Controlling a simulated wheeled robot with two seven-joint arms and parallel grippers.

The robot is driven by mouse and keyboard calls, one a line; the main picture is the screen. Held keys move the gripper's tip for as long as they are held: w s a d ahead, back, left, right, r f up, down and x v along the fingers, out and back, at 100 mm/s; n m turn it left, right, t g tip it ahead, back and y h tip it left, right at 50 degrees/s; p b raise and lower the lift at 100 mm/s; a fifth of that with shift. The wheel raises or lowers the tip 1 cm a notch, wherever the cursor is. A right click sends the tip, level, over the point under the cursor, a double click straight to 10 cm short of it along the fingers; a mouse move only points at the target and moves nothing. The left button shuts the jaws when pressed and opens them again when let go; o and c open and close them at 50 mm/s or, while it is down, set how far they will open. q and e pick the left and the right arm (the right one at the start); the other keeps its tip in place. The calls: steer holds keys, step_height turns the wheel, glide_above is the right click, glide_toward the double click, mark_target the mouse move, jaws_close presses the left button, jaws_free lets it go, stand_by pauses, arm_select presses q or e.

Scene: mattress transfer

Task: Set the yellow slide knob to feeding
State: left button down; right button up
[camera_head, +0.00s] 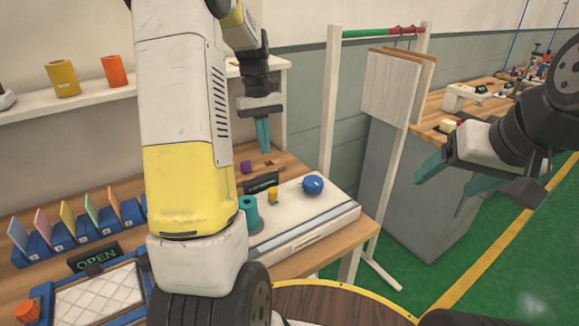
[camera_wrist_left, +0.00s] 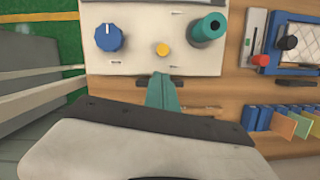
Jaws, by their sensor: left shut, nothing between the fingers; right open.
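The yellow knob (camera_head: 272,193) stands on a white panel (camera_head: 300,213) between a blue dial (camera_head: 312,185) and a teal cylinder (camera_head: 249,213). In the left wrist view the yellow knob (camera_wrist_left: 163,49) lies just beyond the fingertips, apart from them in the picture. Its setting label is too small to read. My left gripper (camera_head: 262,148) is shut and empty, pointing down above the far side of the panel; its closed fingers also show in the left wrist view (camera_wrist_left: 163,80). My right gripper (camera_head: 452,190) is open and empty, away to the right.
A small purple block (camera_head: 246,167) and a dark display (camera_head: 262,182) lie behind the panel. An OPEN sign (camera_head: 96,257), a blue-framed tray and several coloured cards stand on the left. A white rack (camera_head: 330,110) stands behind the table's right end. Green floor is clear at right.

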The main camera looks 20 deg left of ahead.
arm_select(q)
steer(key=shift+w+f, duration=0.25)
steer(key=shift+f, duration=0.1)
glide_toward(279, 205)
steer(key=f, duration=0.1)
steer(key=w+a+f, duration=0.1)
steer(key=a+f, duration=0.1)
steer(key=shift+w+a+f, duration=0.25)
steer(key=shift+w+f, duration=0.05)
steer(key=shift+w, duration=0.1)
steer(key=shift+s+d, duration=1.75)
steer(key=shift+d, duration=0.2)
steer(key=shift+v, duration=4)
